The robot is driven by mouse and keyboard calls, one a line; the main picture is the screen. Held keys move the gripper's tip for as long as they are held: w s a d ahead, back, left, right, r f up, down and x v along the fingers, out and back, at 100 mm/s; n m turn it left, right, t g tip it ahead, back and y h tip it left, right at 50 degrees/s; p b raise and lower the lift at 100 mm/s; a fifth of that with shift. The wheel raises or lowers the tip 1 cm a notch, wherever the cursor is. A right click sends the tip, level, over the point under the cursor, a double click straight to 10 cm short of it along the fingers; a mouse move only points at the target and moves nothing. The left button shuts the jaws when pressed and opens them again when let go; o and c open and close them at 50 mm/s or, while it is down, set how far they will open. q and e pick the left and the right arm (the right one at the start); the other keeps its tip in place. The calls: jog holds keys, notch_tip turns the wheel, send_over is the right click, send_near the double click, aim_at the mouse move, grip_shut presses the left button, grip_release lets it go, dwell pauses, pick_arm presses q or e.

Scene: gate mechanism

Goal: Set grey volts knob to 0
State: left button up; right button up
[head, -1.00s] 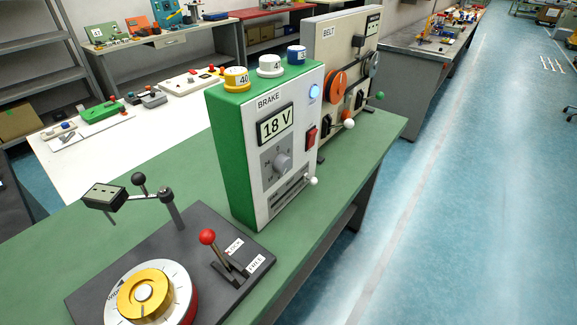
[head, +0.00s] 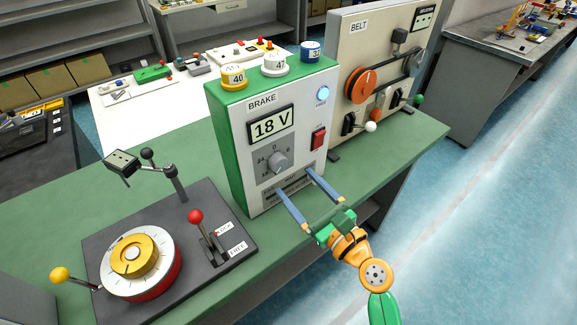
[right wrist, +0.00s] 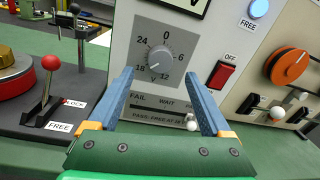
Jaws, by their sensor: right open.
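The grey volts knob (head: 277,162) is on the front of the green-and-white BRAKE box (head: 231,138), below a display (head: 271,124) that reads 18 V. In the right wrist view the knob (right wrist: 159,66) sits inside a dial marked 0, 6, 12, 18 and 24, with 0 at the top; its pointer is toward the lower part of the dial, near 12 to 18. My right gripper (head: 294,197) is open and empty in front of the box, below the knob. Its blue fingers (right wrist: 164,92) frame the knob from below in the wrist view, apart from it. My left gripper is not in view.
A red OFF switch (head: 318,139) and blue FREE light (head: 323,94) are right of the dial. A slider with a white ball (right wrist: 191,125) lies below it. The lever with a red ball (head: 196,217) stands at left, the BELT panel (head: 340,60) at right.

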aim_at(281, 166)
jog(key=x, duration=0.6)
jog(key=shift+w+a+f, duration=0.1)
jog(key=shift+w+a, duration=0.05)
jog(key=shift+w, duration=0.1)
jog(key=shift+s, duration=0.1)
jog(key=shift+c, duration=1.1)
grip_shut()
